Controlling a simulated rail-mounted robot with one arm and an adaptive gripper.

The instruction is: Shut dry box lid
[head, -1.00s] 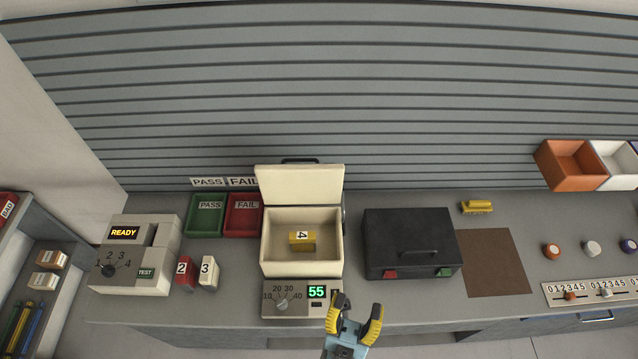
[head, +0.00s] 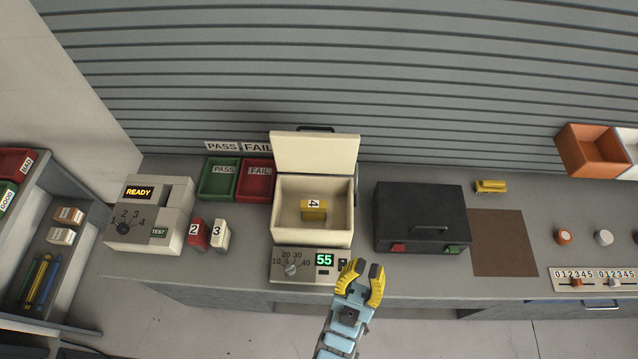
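The cream dry box (head: 284,238) stands on the bench, with its lid (head: 314,153) raised open at the back and a black handle on the lid's top edge. A yellow block marked 4 (head: 314,210) sits inside the box. The box's front panel (head: 303,268) has a dial and a green display reading 55. My gripper (head: 364,272) has yellow fingers and is in front of the panel's right end, below and apart from the lid. Its fingers are spread with nothing visible between them.
A black case (head: 422,214) stands close on the right. Green (head: 219,182) and red (head: 255,182) trays lie to the left behind. Red block 2 (head: 196,234) and white block 3 (head: 219,235) stand left, beside the READY tester (head: 150,230). A brown mat (head: 503,243) lies right.

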